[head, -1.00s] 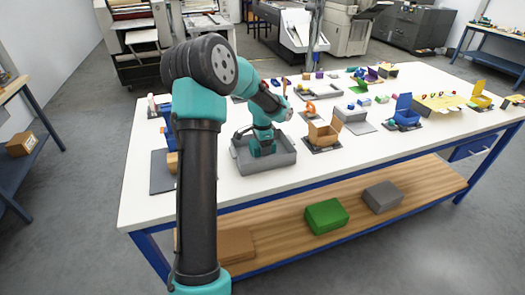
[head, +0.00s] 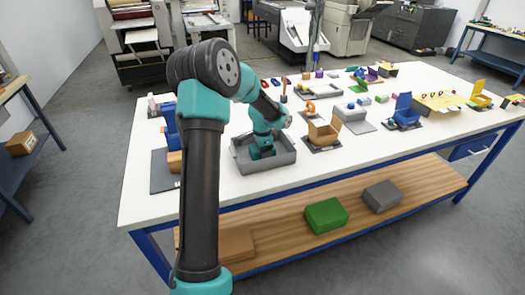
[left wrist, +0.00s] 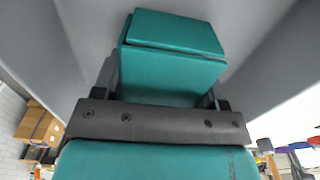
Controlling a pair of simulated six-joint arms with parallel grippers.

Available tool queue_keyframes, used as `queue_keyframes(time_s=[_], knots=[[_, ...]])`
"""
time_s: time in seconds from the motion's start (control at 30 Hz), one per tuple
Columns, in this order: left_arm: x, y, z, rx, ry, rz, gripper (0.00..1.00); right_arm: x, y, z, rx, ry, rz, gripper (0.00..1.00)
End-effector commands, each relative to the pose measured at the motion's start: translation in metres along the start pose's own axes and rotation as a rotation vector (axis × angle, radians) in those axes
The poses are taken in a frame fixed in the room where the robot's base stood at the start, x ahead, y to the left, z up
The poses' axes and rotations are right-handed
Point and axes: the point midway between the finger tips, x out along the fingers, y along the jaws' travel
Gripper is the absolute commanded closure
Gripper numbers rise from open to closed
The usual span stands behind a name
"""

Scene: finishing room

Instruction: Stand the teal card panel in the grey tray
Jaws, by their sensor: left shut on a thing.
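My left gripper (head: 262,152) reaches down into the grey tray (head: 270,167), near the front left edge of the white table. In the left wrist view its two dark fingers (left wrist: 160,85) are shut on the teal card panel (left wrist: 172,72). The panel shows as teal faces between and beyond the fingers. The grey tray's surfaces (left wrist: 268,45) surround it there. In the head view my teal wrist hides the panel, and I cannot tell whether its lower edge touches the tray floor. My right gripper is not in view.
A tan open box (head: 322,133) stands to the right of the tray. A dark grey mat (head: 164,172) lies to its left, partly behind my arm. A shallow grey tray (head: 318,92) and several small coloured pieces lie farther back. The table front right of the tray is clear.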

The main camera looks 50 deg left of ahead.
Motion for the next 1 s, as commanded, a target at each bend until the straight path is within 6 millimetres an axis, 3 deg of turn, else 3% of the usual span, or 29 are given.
queue_keyframes(time_s=[0.07, 0.1, 0.33, 0.77, 1.0], knots=[[0.008, 0.002, 0.001, 0.001, -0.007, 0.01, 0.74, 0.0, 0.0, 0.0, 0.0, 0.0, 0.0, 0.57], [0.009, 0.002, 0.002, 0.001, -0.007, 0.011, 0.32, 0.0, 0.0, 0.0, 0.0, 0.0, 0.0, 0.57], [0.01, 0.004, 0.002, 0.0, -0.01, 0.016, 0.1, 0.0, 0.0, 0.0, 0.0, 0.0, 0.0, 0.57], [0.004, 0.005, 0.002, -0.002, -0.009, 0.018, 0.09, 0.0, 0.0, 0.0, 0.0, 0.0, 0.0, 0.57], [-0.03, 0.002, 0.001, -0.001, -0.005, 0.009, 0.09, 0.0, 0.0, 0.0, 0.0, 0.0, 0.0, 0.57]])
